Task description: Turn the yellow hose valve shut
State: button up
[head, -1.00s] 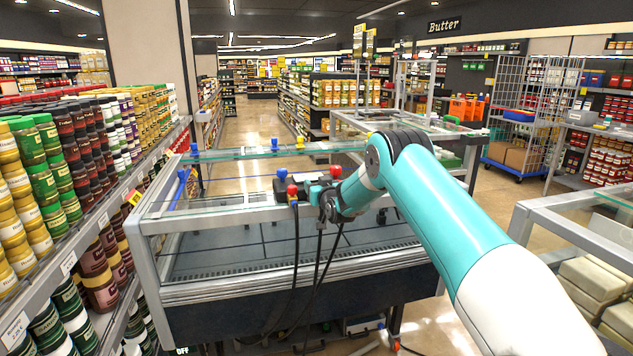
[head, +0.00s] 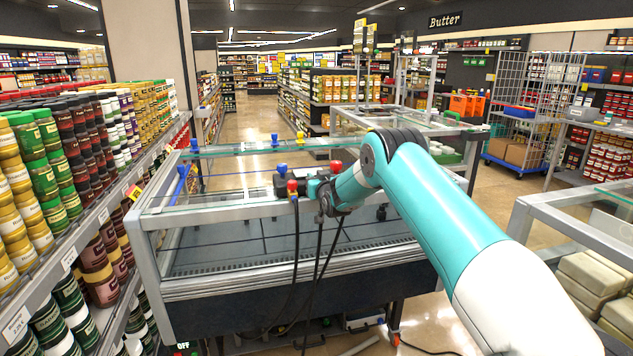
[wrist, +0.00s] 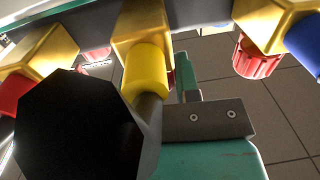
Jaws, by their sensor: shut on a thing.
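In the wrist view, the yellow valve (wrist: 145,72) is a short rounded knob below a brass block, with a grey-brown stem under it. My gripper (wrist: 180,100) shows beside it as a teal body with a grey bracket and one finger close to the knob's right side. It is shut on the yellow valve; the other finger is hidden. A large black cylinder (wrist: 80,130) blocks the lower left. In the head view, my gripper (head: 325,198) is at the front of the glass-topped case, its fingertips and the valve too small to make out.
In the wrist view, red knobs (wrist: 258,58) and a blue one (wrist: 305,40) sit on neighbouring brass blocks. Dark hoses (head: 318,265) hang in front of the case (head: 200,288). Shelves of jars (head: 60,190) stand close on the left. Another glass-topped case stands at right.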

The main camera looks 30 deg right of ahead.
jog(key=m+g+h+b, duration=0.1)
jog(key=h+b, duration=0.1)
jog(key=b, duration=0.1)
jog(key=f+m+h+b, duration=0.1)
jog(key=m+h+b, duration=0.1)
jog(key=b, duration=0.1)
jog(key=shift+a+g+b, duration=0.15)
jog(key=shift+g+b, duration=0.2)
jog(key=shift+g, duration=0.05)
jog(key=m+g+h+b, duration=0.1)
jog(key=h+b, duration=0.1)
jog(key=b, duration=0.1)
jog(key=shift+r+m, duration=0.1)
jog(key=shift+m, duration=0.2)
jog(key=m+g+h+b, duration=0.2)
jog(key=h, duration=0.1)
jog(key=shift+r+b, duration=0.35)
jog(key=shift+d+r+g, duration=0.1)
jog(key=shift+d+g, duration=0.1)
jog(key=shift+g, duration=0.2)
jog(key=o, duration=0.9)
jog(key=shift+o, duration=0.2)
jog(key=shift+s+a, duration=0.1)
jog(key=b+v, duration=0.4)
jog(key=v, duration=1.3)
jog(key=shift+f+b, duration=0.3)
jog(key=shift+a, duration=0.1)
